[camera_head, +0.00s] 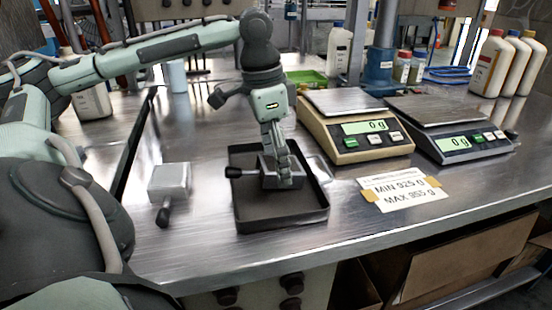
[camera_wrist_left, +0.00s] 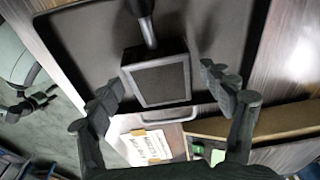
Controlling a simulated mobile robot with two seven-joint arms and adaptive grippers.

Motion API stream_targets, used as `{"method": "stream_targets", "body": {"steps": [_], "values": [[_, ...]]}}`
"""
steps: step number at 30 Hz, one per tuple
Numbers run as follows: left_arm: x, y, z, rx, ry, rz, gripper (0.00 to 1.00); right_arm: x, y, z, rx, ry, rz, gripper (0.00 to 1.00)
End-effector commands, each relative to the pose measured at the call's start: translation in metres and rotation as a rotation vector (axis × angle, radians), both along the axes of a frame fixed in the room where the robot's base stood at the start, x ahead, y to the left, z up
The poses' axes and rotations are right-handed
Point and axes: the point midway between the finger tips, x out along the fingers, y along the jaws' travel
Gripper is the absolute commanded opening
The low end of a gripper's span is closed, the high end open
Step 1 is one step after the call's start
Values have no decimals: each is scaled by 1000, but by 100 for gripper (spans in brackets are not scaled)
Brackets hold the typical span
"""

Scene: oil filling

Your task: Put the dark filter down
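The dark filter (camera_head: 266,172), a dark grey box with a black handle pointing left, is inside the black tray (camera_head: 237,213). Whether it rests flat on the tray floor is hard to tell. In the left wrist view the dark filter (camera_wrist_left: 158,80) lies between the spread fingers. My left gripper (camera_head: 281,180) points down over it from above. In the left wrist view my left gripper (camera_wrist_left: 165,86) is open, with a gap showing beside the filter. My right gripper is not in view.
A light grey filter (camera_head: 169,181) with a black handle lies left of the tray. Two scales (camera_head: 357,137) (camera_head: 451,138) reading 0 g stand to the right, behind a paper label (camera_head: 399,192). White bottles (camera_head: 491,64) stand at the back right. The steel table's front right is clear.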

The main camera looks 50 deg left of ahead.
Motion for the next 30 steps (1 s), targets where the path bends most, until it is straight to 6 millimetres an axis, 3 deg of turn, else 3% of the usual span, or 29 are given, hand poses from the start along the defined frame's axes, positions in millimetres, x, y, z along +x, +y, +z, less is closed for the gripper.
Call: {"method": "stream_targets", "body": {"steps": [7,11,21,30], "values": [[0,0,2,0,-1,0,80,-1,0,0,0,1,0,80],[1,-1,16,-3,-5,0,80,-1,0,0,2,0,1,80],[-6,4,75,-1,-3,0,80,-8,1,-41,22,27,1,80],[-8,5,87,-1,0,1,80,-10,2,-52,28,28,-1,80]]}}
